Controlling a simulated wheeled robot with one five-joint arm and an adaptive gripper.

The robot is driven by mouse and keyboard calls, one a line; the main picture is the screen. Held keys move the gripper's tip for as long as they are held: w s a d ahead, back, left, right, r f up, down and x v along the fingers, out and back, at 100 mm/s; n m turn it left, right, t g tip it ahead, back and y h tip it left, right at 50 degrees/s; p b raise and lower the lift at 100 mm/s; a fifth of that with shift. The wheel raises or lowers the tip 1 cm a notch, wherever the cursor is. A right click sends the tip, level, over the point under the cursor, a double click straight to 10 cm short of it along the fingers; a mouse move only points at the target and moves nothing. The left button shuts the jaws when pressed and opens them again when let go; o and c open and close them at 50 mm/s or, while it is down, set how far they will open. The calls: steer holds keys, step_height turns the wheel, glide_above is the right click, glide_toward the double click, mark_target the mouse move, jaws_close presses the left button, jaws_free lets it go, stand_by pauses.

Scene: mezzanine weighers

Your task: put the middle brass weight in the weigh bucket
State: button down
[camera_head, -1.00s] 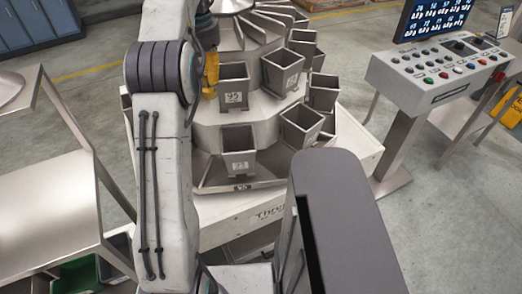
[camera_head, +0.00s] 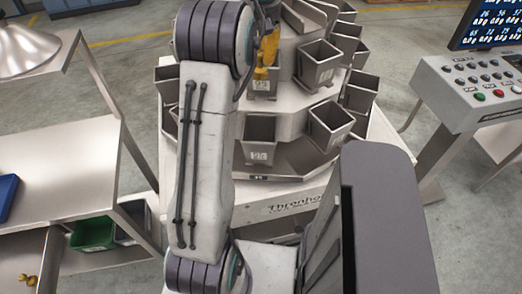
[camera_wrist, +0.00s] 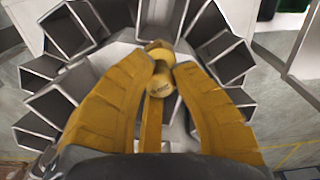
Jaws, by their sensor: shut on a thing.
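My gripper (camera_head: 267,56) has yellow fingers and is shut on a brass weight (camera_wrist: 160,84). In the wrist view the weight sits between the fingertips, its round face toward the camera. In the head view the weight (camera_head: 261,73) shows small at the fingertips, at the mouth of a grey labelled weigh bucket (camera_head: 261,90). I cannot tell whether it is inside the rim or just above it. Other open weigh buckets (camera_head: 319,64) stand around the tiered metal machine. My arm hides some of them.
A steel table (camera_head: 75,160) stands at left, with a blue bin (camera_head: 7,195) at its edge. Below are a green bin (camera_head: 93,233) and small brass pieces (camera_head: 28,282). A control panel (camera_head: 478,85) with a screen stands at right.

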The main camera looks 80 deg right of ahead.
steer(key=shift+a+f, duration=0.15)
steer(key=shift+n, duration=0.3)
step_height(320, 180, down, 28)
steer(key=shift+r+b, duration=0.2)
steer(key=shift+b, duration=0.65)
steer(key=shift+f, duration=0.1)
steer(key=shift+f+b, duration=0.35)
steer(key=shift+b, duration=0.05)
steer(key=shift+f, duration=0.2)
steer(key=c, duration=1.2)
jaws_free()
